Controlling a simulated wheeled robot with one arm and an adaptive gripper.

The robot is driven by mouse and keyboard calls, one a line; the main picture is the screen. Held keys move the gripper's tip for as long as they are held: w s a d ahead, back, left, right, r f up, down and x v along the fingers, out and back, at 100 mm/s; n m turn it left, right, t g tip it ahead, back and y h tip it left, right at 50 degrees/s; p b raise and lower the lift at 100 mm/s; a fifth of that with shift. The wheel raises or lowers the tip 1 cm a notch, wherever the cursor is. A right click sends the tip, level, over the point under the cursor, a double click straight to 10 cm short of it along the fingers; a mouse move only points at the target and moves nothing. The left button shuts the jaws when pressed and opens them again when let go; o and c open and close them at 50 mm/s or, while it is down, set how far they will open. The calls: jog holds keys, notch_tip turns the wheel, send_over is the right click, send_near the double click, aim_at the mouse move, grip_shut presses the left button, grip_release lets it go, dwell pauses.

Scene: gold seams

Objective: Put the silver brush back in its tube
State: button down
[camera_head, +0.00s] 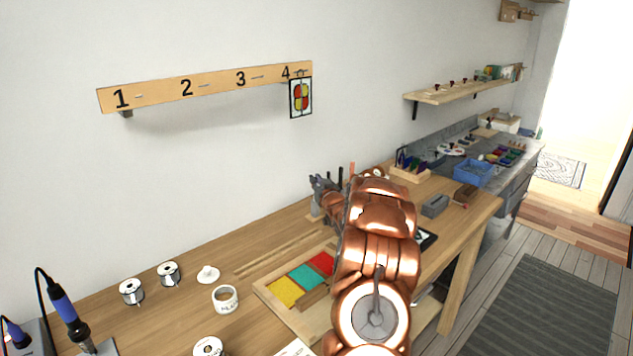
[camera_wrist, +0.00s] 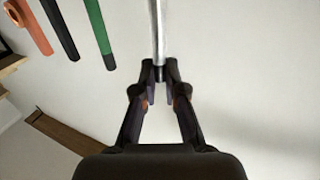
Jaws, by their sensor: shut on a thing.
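A silver rod-like piece, which looks like the silver brush (camera_wrist: 159,28), runs from the top edge of the wrist view down to my gripper (camera_wrist: 159,72). The fingertips are shut on its end. In the head view my gripper (camera_head: 322,186) is near the wall at the back of the bench, and I cannot make out the brush there. Green (camera_wrist: 101,35), black (camera_wrist: 60,28) and orange (camera_wrist: 27,25) handles stand beside it, apart from my fingers. The tube's opening is not visible, so I cannot tell whether the brush is in it.
A wooden tray (camera_head: 268,293) with yellow, teal and red pieces lies in front of my arm. Spools (camera_head: 131,291), a tape roll (camera_head: 225,299) and a soldering iron (camera_head: 66,309) are at left. A numbered board (camera_head: 212,84) hangs on the wall above.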

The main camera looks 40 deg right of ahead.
jog(key=c, duration=0.7)
grip_release()
dwell(0.3)
notch_tip(320, 180, up, 7)
jog(key=p, duration=0.2)
dwell(0.9)
dwell(0.5)
jog(key=shift+a, duration=0.1)
